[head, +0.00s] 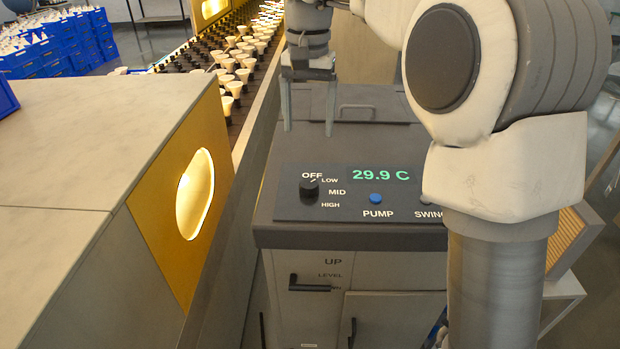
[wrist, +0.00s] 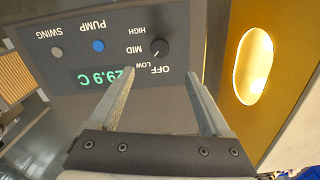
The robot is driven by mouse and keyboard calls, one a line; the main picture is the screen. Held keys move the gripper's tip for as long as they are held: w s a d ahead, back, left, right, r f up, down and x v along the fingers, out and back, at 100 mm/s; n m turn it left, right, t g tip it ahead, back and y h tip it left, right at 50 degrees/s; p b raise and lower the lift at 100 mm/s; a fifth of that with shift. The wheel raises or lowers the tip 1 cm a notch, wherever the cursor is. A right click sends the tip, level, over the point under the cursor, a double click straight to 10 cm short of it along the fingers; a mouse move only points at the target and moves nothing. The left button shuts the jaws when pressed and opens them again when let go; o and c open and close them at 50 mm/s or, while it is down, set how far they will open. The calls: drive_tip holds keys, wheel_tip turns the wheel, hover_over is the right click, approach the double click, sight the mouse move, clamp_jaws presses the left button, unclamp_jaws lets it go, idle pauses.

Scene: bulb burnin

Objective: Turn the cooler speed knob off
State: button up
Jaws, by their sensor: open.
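The black round speed knob (head: 309,188) is at the left of the cooler's control panel (head: 350,208), with OFF, LOW, MID and HIGH labels around it. A small pale line by the knob leans up and right, near OFF and LOW; I cannot tell which setting it marks. My gripper (head: 308,130) is open and empty, fingers pointing down, above the cooler top behind the panel. In the wrist view the knob (wrist: 158,48) shows upside down, beyond and between the fingertips of my gripper (wrist: 158,73), apart from them.
A blue PUMP button (head: 375,199) and a green 29.9 C display (head: 381,175) share the panel. My arm partly hides the SWING control. A conveyor of bulbs (head: 240,75) and a yellow panel with a glowing window (head: 195,193) stand at left.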

sight(309, 183)
wheel_tip(309, 183, down, 14)
drive_tip(key=shift+r+b, duration=0.15)
drive_tip(key=shift+b, duration=0.65)
drive_tip(key=shift+c, duration=0.2)
clamp_jaws()
drive_tip(key=shift+r+n+p, duration=0.1)
drive_tip(key=shift+n+p, duration=0.2)
drive_tip(key=shift+n, duration=0.1)
drive_tip(key=n+p, duration=0.1)
drive_tip(key=n, duration=0.1)
drive_tip(key=shift+r+n, duration=0.1)
drive_tip(key=shift+n, duration=0.3)
drive_tip(key=n+p, duration=0.2)
drive_tip(key=n, duration=0.3)
drive_tip(key=shift+n, duration=0.3)
